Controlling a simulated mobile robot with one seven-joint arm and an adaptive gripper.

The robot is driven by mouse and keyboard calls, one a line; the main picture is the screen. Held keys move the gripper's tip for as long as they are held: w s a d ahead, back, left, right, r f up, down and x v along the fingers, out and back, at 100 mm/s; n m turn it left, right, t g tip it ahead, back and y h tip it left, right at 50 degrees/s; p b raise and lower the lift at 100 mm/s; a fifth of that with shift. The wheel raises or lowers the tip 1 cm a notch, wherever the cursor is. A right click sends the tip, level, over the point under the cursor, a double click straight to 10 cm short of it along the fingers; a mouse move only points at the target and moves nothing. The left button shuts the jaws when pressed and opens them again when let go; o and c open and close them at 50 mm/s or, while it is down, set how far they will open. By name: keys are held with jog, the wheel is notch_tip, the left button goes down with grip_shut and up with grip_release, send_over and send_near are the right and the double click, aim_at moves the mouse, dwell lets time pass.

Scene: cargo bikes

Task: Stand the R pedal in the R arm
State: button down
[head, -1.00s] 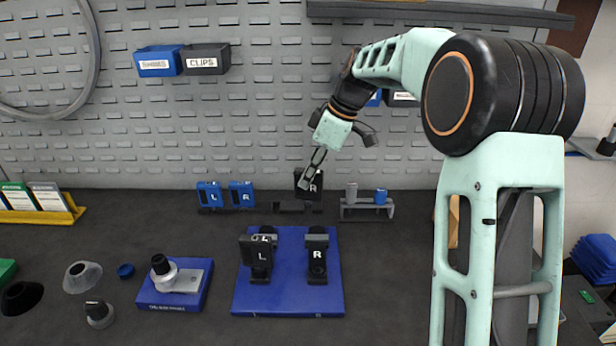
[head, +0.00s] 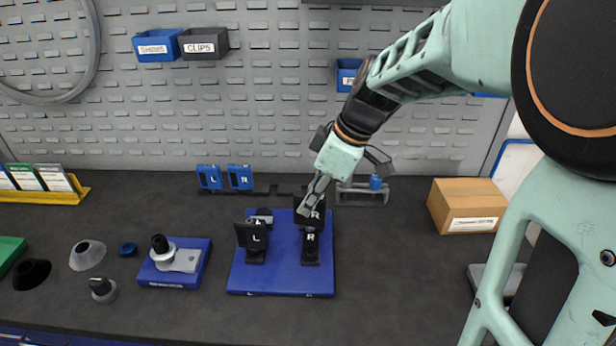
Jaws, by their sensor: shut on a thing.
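The R pedal (head: 311,216), a black block with a white R, is held in my gripper (head: 311,200), which is shut on its top. The R arm (head: 310,248), a black upright piece also marked R, stands on the right side of the blue base plate (head: 283,280). The pedal is at the top of the R arm in the picture and overlaps its upper end. I cannot tell whether the two touch or whether the pedal is inside the arm.
The L arm (head: 257,256) stands to the left, with a black L block (head: 251,236) at its top. Blue L (head: 209,178) and R (head: 240,178) blocks stand behind. A grey rack (head: 361,197) and cardboard box (head: 467,206) are to the right.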

aim_at(310, 227)
jog(key=shift+s+f, duration=0.15)
jog(key=shift+s, duration=0.25)
jog(key=shift+f+b, duration=1.45)
jog(key=shift+f, duration=0.8)
jog(key=shift+f+b, duration=0.6)
jog(key=shift+b, duration=0.05)
jog(key=shift+f+b, duration=0.55)
jog(key=shift+b, duration=0.2)
jog(key=c, duration=1.8)
grip_release()
jog(key=shift+o, duration=0.2)
